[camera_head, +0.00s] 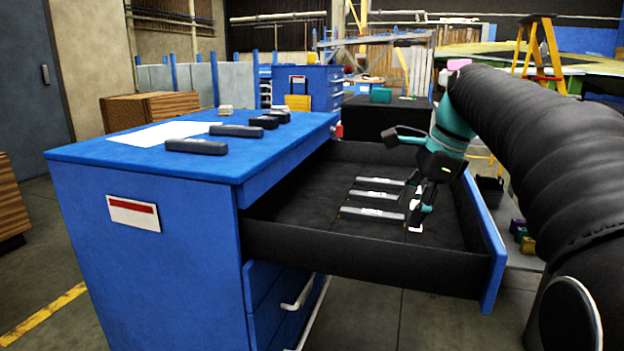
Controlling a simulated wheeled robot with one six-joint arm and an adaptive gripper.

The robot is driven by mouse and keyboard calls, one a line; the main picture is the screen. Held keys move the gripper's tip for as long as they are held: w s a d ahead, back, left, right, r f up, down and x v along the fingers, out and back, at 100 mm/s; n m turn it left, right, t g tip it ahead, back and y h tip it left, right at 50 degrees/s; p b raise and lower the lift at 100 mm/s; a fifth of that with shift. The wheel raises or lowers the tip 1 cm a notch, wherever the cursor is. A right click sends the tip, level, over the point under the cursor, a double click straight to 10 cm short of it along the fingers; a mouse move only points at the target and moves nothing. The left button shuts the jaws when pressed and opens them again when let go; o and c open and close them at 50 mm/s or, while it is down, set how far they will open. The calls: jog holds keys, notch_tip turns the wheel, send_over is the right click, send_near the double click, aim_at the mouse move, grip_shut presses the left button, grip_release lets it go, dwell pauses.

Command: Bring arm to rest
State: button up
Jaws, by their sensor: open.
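My gripper (416,214) is in the camera view, at the end of my black-sleeved arm, which reaches in from the right. It points down inside the open drawer (360,244) of the blue cabinet (165,240). Its fingers are small and partly hidden here. Several grey bar-shaped tools (372,213) lie side by side on the drawer's dark floor, just left of the gripper. I cannot tell whether a finger touches the nearest one. Nothing is seen held in the jaws, which are open.
The drawer's walls and its blue front (491,240) surround my gripper. On the cabinet top lie several dark tools (197,146) and a white sheet (165,133). A yellow ladder (538,50) stands at the back right.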

jog(key=s+f+n+t+h+p, duration=0.1)
jog(key=s+f+n, duration=0.3)
jog(key=s+n, duration=0.2)
jog(key=s+a+f+n+t+h+p, duration=0.1)
jog(key=s+f+n, duration=0.4)
jog(key=s, duration=0.5)
jog(key=s+a+f+n+t+h+p, duration=0.1)
jog(key=s+f+n+p, duration=0.1)
jog(key=s+f+n, duration=0.2)
jog(key=s+n, duration=0.2)
jog(key=s, duration=0.1)
jog(key=shift+s+a+f+n, duration=0.2)
jog(key=shift+s+f+n, duration=0.05)
jog(key=shift+s+n, duration=0.15)
jog(key=c, duration=0.3)
jog(key=shift+d, duration=0.15)
